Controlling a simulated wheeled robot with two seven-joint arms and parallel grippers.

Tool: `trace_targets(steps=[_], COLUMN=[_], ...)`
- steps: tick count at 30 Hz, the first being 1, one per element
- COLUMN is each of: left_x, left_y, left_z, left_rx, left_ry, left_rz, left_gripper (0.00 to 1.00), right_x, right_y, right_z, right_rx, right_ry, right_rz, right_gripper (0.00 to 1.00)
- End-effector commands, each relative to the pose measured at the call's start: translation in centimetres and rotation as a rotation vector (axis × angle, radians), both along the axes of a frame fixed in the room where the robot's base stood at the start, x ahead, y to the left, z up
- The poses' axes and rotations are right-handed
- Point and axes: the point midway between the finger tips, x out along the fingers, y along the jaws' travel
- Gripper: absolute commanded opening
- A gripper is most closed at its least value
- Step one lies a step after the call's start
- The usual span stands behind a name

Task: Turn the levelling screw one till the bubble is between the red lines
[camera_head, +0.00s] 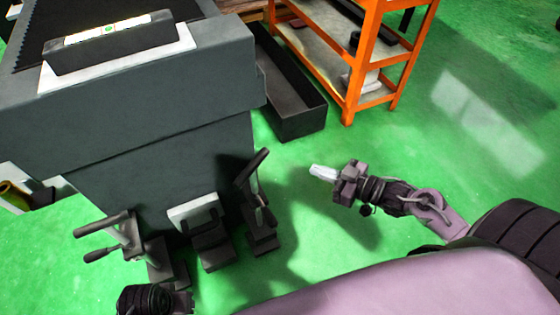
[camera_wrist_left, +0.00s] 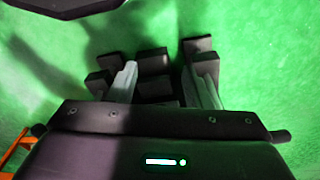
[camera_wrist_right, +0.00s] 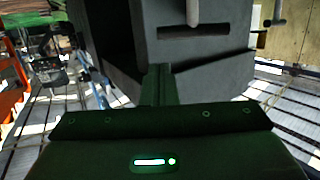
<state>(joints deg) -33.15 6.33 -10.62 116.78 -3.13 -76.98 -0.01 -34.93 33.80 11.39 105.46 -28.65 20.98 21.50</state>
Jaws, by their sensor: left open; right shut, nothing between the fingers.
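The spirit level (camera_head: 108,30) is a pale strip with a green vial on top of the grey machine. The bubble is too small to read against red lines. Dark levelling screws with bar handles stand by the machine's foot: one at the left (camera_head: 122,238), one at the right (camera_head: 256,195). Which is screw one is not shown. My right gripper (camera_head: 322,172) is shut and empty, right of the right screw and apart from it; it also shows in the right wrist view (camera_wrist_right: 158,82). My left gripper (camera_wrist_left: 163,85) is open above the green floor, with dark blocks around its fingers.
The grey machine (camera_head: 160,100) fills the left. A dark open trough (camera_head: 300,125) lies on the floor beside it. An orange shelf rack (camera_head: 362,60) stands at the back. The green floor (camera_head: 480,110) at the right is clear.

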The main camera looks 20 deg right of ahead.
Motion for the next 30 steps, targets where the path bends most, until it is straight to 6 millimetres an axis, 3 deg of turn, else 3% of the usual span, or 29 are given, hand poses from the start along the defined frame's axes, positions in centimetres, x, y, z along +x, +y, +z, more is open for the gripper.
trace_targets(steps=[10, 16, 22, 30], left_x=[-0.7, -0.2, 0.1, 0.2], left_y=[-0.3, -1.2, -1.8, -1.9], left_z=[4.0, 3.4, 3.3, 3.3], left_rx=[-0.001, -0.025, -0.039, -0.042], left_ry=[0.0, -0.049, -0.079, -0.085], left_rz=[-0.019, -0.038, -0.049, -0.052], left_gripper=[0.45, 0.45, 0.45, 0.45], right_x=[5.8, 8.8, 10.4, 10.7], right_y=[3.8, 5.9, 7.0, 7.3], right_z=[-1.3, -2.1, -2.5, -2.6], right_rx=[0.002, 0.002, 0.001, 0.0], right_ry=[-0.005, -0.002, 0.0, 0.002], right_rz=[-0.005, -0.006, -0.006, -0.005], right_gripper=[0.0, 0.0, 0.0, 0.0])
